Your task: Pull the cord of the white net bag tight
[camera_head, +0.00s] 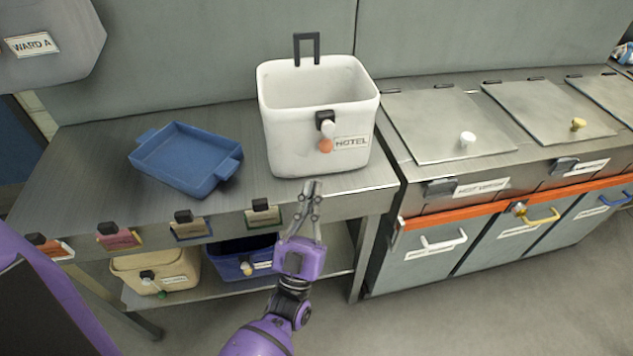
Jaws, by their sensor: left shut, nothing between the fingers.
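The white bag (290,142) stands open and upright on the steel counter, like a stiff bin, labelled HOTEL. A black clip (325,117) on its front holds a white toggle and an orange bead (325,146). The bead hangs at the upper front; a cord itself is too small to make out. A black bracket (306,48) rises at its back rim. My left gripper (313,187) is shut and empty, pointing up just below the bag's front, with the bead above its fingertips. My right gripper is not in view.
A blue tray (186,160) lies left of the bag on the counter (90,160). A beige bin (150,273) and a blue bin (236,262) sit on the lower shelf. Lidded steel units with handles stand at right. A grey WARD A container (55,50) shows upper left.

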